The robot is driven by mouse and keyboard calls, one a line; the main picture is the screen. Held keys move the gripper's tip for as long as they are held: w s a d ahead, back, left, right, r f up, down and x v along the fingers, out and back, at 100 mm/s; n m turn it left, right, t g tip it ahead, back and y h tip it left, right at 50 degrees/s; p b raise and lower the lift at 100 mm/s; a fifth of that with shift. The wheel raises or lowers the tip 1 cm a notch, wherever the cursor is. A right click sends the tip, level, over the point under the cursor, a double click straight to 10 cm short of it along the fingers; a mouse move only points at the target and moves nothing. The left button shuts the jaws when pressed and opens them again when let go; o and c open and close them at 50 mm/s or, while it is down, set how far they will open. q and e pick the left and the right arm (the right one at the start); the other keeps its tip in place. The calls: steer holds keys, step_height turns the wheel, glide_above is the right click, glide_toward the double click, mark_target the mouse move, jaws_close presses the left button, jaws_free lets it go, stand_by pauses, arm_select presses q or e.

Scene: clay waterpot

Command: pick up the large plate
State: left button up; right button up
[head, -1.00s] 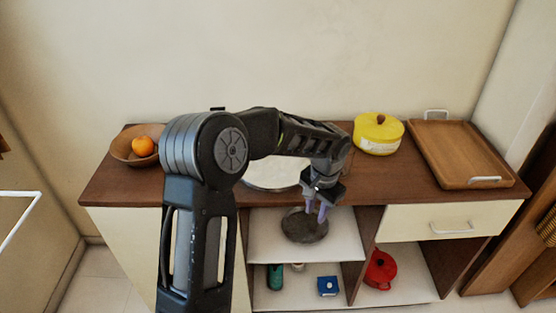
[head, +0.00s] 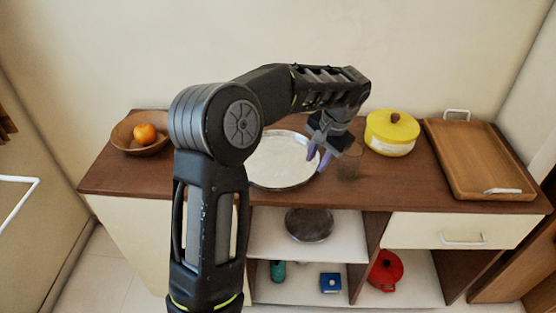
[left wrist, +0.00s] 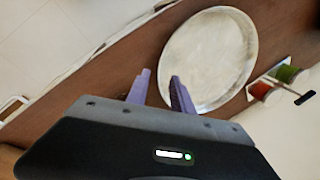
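The large plate (head: 283,165) is round and pale with a thin metallic rim. It lies flat on the brown countertop, its left part hidden behind my left arm in the head view. The whole plate shows in the left wrist view (left wrist: 212,55). My left gripper (head: 319,159) has purple fingers and hangs by the plate's right edge. In the left wrist view its fingers (left wrist: 158,82) are apart with nothing between them, and the plate lies beyond the right finger. I cannot tell whether a finger touches the rim. My right gripper is not in view.
A see-through brownish glass (head: 349,163) stands close right of the gripper. A yellow pot (head: 392,133), a wooden tray (head: 475,158) and a wooden bowl (head: 133,144) with an orange (head: 145,133) share the countertop (head: 400,190). A dark plate (head: 309,224) lies on the shelf below.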

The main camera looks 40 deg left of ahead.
mark_target(310, 176)
arm_select(q)
steer(key=shift+x, duration=0.8)
steer(key=shift+p+x, duration=0.75)
steer(key=shift+x, duration=1.85)
jaws_close()
